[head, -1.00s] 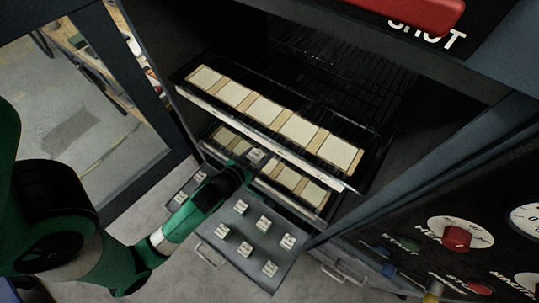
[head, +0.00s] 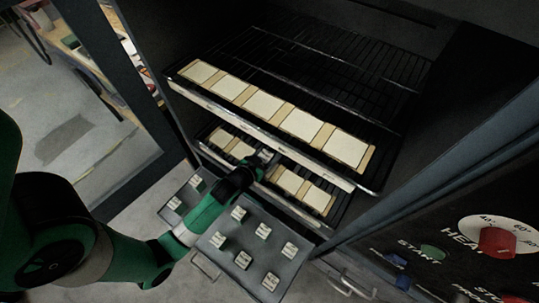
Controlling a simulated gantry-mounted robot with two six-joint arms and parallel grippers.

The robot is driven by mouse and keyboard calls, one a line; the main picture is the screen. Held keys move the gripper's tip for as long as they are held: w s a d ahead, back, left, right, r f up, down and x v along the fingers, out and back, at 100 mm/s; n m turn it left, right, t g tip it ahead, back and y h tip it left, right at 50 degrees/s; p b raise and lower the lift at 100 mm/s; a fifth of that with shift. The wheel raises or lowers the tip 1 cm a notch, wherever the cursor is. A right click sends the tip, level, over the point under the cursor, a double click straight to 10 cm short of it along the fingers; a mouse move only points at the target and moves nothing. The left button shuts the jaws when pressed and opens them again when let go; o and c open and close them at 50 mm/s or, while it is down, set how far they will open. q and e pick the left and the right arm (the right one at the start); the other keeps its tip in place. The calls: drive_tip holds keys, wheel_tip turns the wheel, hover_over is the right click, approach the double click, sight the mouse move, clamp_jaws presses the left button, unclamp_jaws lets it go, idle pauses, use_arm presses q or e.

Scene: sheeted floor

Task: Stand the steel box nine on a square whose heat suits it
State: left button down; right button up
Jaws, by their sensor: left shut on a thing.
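My left gripper (head: 257,164) comes in from the lower left and is shut on a small pale steel box (head: 266,154). It holds the box at the front of the lower shelf (head: 282,196), just below the upper shelf's front edge. The number on the held box is too small to read. Cream squares lie in a row on the upper shelf, one of them in its middle (head: 263,106). More squares lie on the lower shelf, such as one right of my gripper (head: 290,182). My gripper partly hides that row. My right gripper is not in view.
A grey tray (head: 225,263) with several small numbered boxes (head: 264,231) stands below the shelves, with more boxes left of my arm. The upper shelf's rail (head: 250,127) overhangs the lower row closely. A control panel with a red heat knob (head: 497,242) is at right.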

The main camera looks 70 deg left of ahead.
use_arm(q)
drive_tip(key=shift+f, duration=0.1)
drive_tip(key=shift+c, duration=1)
unclamp_jaws()
drive_tip(key=shift+s+r, duration=0.1)
drive_tip(key=shift+r, duration=0.15)
drive_tip(key=p+v, duration=0.3)
drive_tip(key=v, duration=0.8)
drive_tip(key=shift+s+d+p, duration=0.2)
drive_tip(key=shift+d+p, duration=0.1)
drive_tip(key=shift+p, duration=0.05)
drive_tip(key=shift+r, duration=0.1)
